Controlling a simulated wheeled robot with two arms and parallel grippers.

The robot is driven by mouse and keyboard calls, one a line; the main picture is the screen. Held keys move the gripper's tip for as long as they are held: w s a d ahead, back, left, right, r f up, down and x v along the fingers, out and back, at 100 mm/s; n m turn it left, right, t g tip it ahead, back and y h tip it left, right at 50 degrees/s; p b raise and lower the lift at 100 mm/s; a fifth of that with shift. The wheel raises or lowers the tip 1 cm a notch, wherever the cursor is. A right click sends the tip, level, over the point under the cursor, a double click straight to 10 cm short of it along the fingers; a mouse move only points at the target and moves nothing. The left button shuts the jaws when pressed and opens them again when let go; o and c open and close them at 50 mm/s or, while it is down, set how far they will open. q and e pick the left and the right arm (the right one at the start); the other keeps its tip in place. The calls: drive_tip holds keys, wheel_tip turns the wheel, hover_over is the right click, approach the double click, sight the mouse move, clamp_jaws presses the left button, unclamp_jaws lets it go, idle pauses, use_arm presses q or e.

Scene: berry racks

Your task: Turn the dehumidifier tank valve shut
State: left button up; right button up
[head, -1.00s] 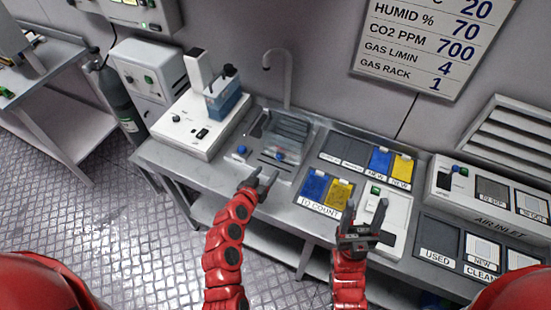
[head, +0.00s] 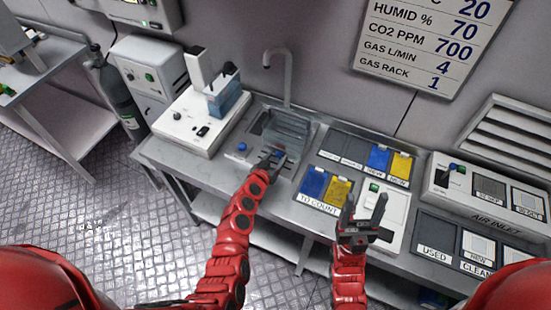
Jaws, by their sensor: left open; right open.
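A clear tank (head: 287,133) sits at the sink end of the metal bench. A blue knob (head: 279,153) is at its front, and another blue knob (head: 242,147) is to the left. I cannot tell from labels which is the dehumidifier tank valve. My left gripper (head: 270,160) is open at the front blue knob, its fingers close to it and partly hiding it. Whether they touch it is unclear. My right gripper (head: 367,208) is open and empty, above the bench's front near a white device (head: 395,210).
A tall faucet (head: 289,75) rises behind the tank. A white machine with a blue container (head: 228,97) stands to the left. Blue and yellow packs (head: 313,183) lie in trays between my grippers. A white air inlet unit (head: 450,180) is at right.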

use_arm(q)
drive_tip(key=shift+c, duration=0.3)
clamp_jaws()
